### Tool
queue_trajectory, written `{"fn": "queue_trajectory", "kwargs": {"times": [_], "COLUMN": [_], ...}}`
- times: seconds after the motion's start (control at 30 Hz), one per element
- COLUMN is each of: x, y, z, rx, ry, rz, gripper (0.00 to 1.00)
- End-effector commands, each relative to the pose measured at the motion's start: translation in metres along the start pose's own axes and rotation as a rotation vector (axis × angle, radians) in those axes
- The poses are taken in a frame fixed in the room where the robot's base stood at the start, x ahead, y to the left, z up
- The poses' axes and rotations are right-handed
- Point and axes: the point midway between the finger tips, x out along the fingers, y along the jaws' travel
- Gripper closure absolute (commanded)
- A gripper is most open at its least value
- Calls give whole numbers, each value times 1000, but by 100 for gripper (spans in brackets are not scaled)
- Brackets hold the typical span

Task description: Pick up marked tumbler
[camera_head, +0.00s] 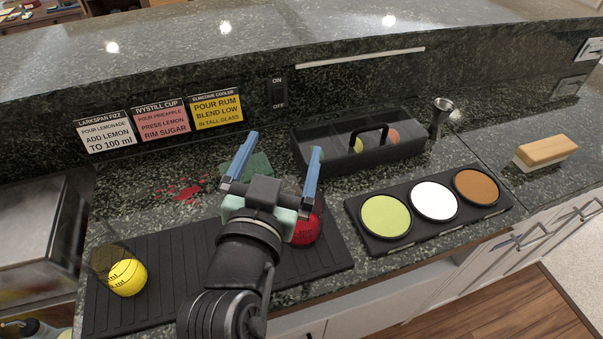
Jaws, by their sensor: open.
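Two clear tumblers stand on the black ribbed mat (180,255). One with yellow contents (127,277) and dark marks is at the mat's left end. One with red contents (306,231) is at its right end, partly hidden behind my gripper; dark marks show faintly on it. I cannot tell which one the task means. My gripper (283,145) is open and empty, its two blue fingers pointing toward the back of the counter. It appears above the mat, just left of the red tumbler in the picture, and far right of the yellow one.
A green cloth-like piece (250,168) and red spill (180,190) lie behind the mat. A black caddy (390,150), metal jigger (441,112), tray of three coloured discs (463,221) and wooden-topped block (546,150) are right. A metal box (40,230) stands left. Recipe cards (160,120) line the wall.

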Motion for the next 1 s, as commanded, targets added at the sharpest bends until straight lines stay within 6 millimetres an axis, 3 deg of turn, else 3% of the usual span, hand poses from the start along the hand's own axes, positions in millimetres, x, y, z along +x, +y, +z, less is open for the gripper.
{"fn": "queue_trajectory", "kwargs": {"times": [0.03,0.2,0.47,0.5,0.63,0.77,1.0], "x": [-7,-33,-74,-85,-103,-99,-57], "y": [-2,5,18,20,23,25,35], "z": [-8,15,35,52,68,74,85], "rx": [-10,-38,-81,-90,-102,-106,-105], "ry": [-52,-184,-300,-308,-311,-308,-307], "rz": [22,104,193,198,208,210,211], "gripper": [0,0,0,0,0,0,0]}}
